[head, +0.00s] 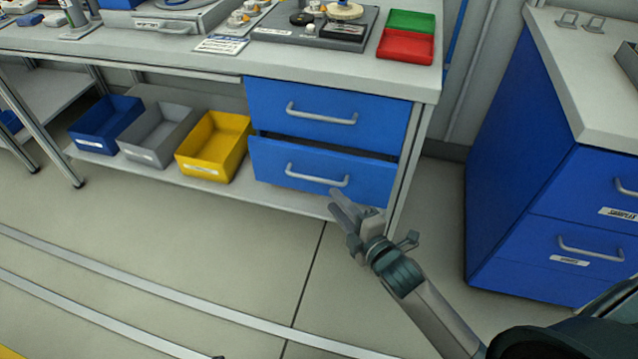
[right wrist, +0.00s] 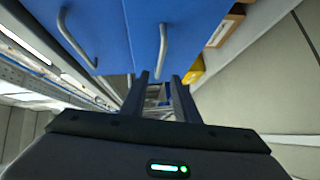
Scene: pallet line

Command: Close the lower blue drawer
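The lower blue drawer (head: 275,170) is in the bench's drawer unit. A dark gap shows above its front, and the front stands out slightly. Its grey handle (head: 317,176) is horizontal. In the right wrist view the lower drawer (right wrist: 186,28) fills the top middle, with its handle (right wrist: 162,52) just beyond the fingers. My right gripper (head: 338,204) is in front of the drawer's lower right part, near the right end of the handle. Its two fingers (right wrist: 160,92) are apart with nothing between them. I cannot tell whether they touch the drawer. My left gripper is not in view.
The upper blue drawer (head: 270,105) looks shut. Blue (head: 100,135), grey (head: 150,150) and yellow (head: 205,165) bins stand on the lower shelf to the left. Another blue cabinet (head: 520,150) stands at the right.

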